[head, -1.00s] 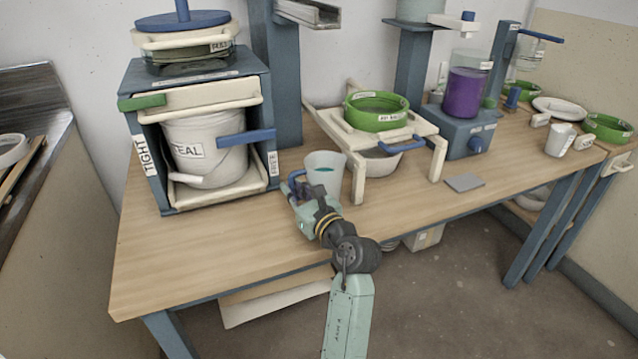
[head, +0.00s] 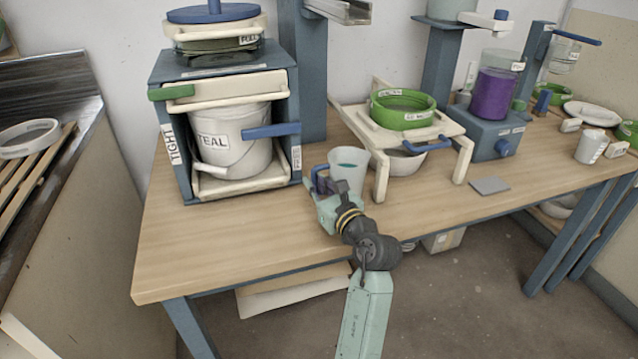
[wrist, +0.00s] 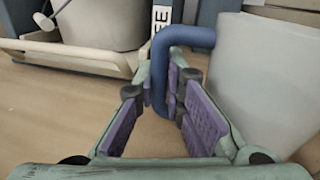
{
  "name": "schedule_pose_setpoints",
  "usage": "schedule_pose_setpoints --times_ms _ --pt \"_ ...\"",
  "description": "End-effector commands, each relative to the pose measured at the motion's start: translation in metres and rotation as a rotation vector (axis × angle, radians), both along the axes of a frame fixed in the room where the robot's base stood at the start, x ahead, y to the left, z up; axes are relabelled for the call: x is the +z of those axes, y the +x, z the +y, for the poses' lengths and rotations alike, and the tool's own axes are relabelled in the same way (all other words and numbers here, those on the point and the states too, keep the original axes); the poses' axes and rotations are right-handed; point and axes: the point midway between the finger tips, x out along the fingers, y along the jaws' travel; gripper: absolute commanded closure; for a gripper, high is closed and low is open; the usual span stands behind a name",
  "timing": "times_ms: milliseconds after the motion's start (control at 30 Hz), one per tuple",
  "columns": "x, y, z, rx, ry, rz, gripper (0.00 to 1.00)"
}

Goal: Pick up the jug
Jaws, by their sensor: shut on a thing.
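In the wrist view, the handle (wrist: 168,75) passes down between the purple finger pads of my gripper (wrist: 160,103), and the jug wall (wrist: 265,80) fills the right side. The jug's base is hidden by my gripper, so I cannot tell whether it touches the table.
A blue frame holding a white bucket (head: 228,140) labelled TEAL stands to the left. The cream stand (head: 380,172) with a green sieve (head: 403,108) is close on the right. A grey tile (head: 489,185) lies farther right. The table's front left is clear.

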Motion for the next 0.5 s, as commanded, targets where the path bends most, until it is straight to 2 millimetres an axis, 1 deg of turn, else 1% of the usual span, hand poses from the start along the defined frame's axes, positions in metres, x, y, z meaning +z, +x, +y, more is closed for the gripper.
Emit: schedule_pose_setpoints --times_ms 33,267,500 --pt "0.005 0.0 0.0 -0.001 -0.001 -0.006 1.0" --pt "0.021 0.0 0.0 0.0 -0.001 -0.009 1.0" --pt "0.048 0.0 0.0 0.0 -0.001 -0.01 1.0"
